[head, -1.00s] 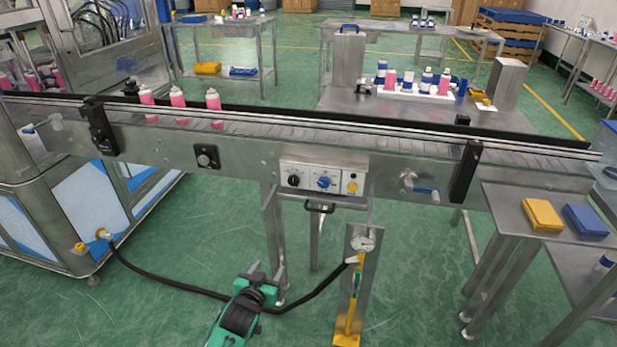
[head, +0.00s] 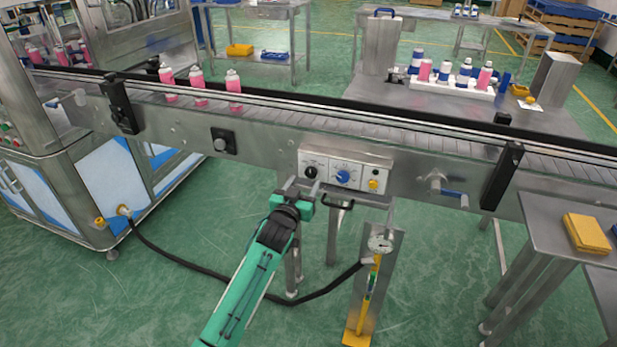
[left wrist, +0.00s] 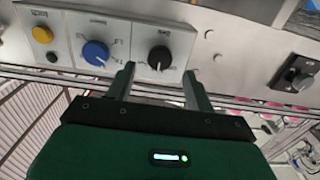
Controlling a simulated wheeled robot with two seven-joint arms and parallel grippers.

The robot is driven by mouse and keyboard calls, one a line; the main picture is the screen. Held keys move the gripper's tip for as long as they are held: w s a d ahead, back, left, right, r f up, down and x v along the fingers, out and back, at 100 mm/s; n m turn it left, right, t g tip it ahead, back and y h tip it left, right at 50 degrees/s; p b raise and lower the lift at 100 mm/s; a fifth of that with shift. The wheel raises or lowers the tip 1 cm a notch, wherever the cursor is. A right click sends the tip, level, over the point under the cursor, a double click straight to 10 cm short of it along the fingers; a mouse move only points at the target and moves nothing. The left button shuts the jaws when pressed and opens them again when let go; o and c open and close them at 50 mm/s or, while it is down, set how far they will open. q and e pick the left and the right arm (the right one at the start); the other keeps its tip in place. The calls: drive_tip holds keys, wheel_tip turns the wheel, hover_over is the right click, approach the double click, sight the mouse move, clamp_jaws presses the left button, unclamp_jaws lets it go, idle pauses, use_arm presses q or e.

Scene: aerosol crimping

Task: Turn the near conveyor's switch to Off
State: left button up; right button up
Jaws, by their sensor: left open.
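The near conveyor (head: 270,145) runs across the view with a control panel (head: 327,170) on its front side. The panel carries a black rotary switch (head: 311,172), a blue knob (head: 343,177) and a yellow button (head: 374,184). My left gripper (head: 302,187) is open and empty just below and in front of the black switch. In the left wrist view the black switch (left wrist: 160,58) shows beyond and between the two fingertips (left wrist: 157,70), apart from them. The blue knob (left wrist: 95,52) is left of the fingers there. My right gripper is not in view.
Several pink bottles (head: 200,88) stand on the belt at the left. A gauge stand (head: 378,270) with a black hose is below the panel. A crank with a blue handle (head: 453,193) sticks out right of the panel. A side table (head: 545,225) is at right.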

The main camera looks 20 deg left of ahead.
sight(310, 174)
use_arm(q)
drive_tip(key=shift+w+d, duration=0.1)
drive_tip(key=shift+w, duration=2.05)
drive_tip(key=c, duration=1)
drive_tip(key=n+p, duration=0.4)
drive_tip(key=n, duration=0.3)
drive_tip(key=shift+n, duration=1)
drive_tip(key=shift+n+p, duration=0.3)
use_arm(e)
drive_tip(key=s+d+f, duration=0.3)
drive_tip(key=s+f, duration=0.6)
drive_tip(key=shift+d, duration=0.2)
use_arm(q)
drive_tip(key=shift+n, duration=0.3)
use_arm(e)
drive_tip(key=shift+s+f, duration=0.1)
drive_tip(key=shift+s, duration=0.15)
